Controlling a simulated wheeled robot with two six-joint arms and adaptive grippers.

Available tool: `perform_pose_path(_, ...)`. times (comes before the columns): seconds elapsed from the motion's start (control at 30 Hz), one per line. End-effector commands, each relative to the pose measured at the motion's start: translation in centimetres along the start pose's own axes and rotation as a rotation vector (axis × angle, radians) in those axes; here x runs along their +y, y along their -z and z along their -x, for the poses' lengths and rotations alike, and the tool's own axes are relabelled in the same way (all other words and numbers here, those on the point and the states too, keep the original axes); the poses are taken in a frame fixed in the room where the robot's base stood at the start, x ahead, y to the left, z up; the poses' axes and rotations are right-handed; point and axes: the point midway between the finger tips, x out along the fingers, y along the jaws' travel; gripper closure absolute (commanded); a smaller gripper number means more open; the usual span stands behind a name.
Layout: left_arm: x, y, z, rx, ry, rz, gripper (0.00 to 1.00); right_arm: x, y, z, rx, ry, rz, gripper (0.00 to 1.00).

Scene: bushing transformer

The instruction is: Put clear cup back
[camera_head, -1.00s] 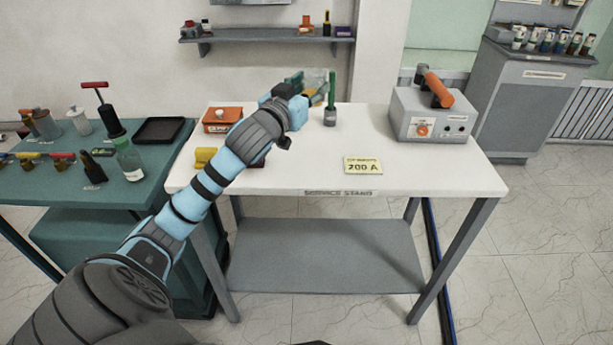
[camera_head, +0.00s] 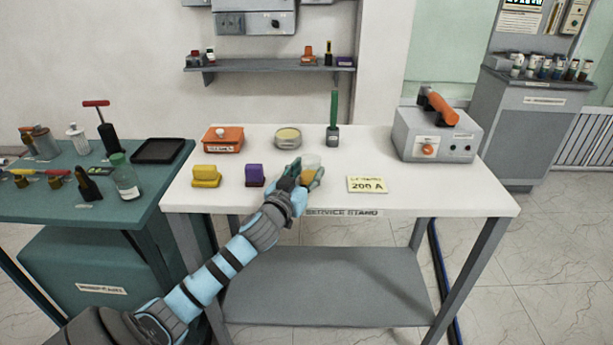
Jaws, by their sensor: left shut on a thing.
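The clear cup (camera_head: 312,161) is at the front middle of the white service stand (camera_head: 420,192), with something amber showing low in it. It looks upright. My left gripper (camera_head: 302,177) is shut on the cup, reaching in from the front left. The fingers hide part of the cup, and I cannot tell whether its base touches the stand top. A round shallow dish (camera_head: 288,138) with a pale yellowish inside stands behind the cup. My right gripper is not in view.
A yellow block (camera_head: 206,176), a purple block (camera_head: 254,175) and an orange box (camera_head: 222,139) stand left of the cup. A green-handled tool (camera_head: 333,120) stands behind. A yellow "200 A" card (camera_head: 367,185) and a grey instrument (camera_head: 434,136) are right.

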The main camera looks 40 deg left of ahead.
Motion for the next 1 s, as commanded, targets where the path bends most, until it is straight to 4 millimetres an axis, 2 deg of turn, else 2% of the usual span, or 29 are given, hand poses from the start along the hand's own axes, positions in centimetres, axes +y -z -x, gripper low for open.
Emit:
perform_pose_path(0.07, -0.1, 0.0, 0.0, -0.003, 0.001, 0.0, 0.89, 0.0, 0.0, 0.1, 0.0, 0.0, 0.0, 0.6)
perform_pose_path(0.1, -0.1, 0.0, 0.0, -0.003, 0.002, 0.0, 0.51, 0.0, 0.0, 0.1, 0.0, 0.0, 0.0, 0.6)
perform_pose_path(0.2, -0.1, 0.1, 0.0, -0.003, 0.001, 0.0, 0.37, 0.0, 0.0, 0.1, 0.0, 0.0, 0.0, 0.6)
perform_pose_path(0.5, 0.0, 0.1, 0.1, -0.002, 0.001, -0.001, 0.37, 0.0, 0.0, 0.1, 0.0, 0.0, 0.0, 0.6)
perform_pose_path(0.63, -0.1, 0.0, 1.3, -0.003, 0.0, -0.005, 0.37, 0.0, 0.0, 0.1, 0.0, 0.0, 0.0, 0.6)
perform_pose_path(0.77, 0.0, 0.0, 4.2, -0.005, -0.001, -0.008, 0.37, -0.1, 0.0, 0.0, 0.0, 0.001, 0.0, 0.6)
perform_pose_path(0.9, 0.0, 0.0, 8.2, -0.007, -0.002, -0.009, 0.37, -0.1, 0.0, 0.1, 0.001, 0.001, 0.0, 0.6)
perform_pose_path(1.0, 0.0, 0.1, 10.4, -0.006, 0.0, -0.006, 0.37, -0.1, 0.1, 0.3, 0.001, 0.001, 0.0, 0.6)
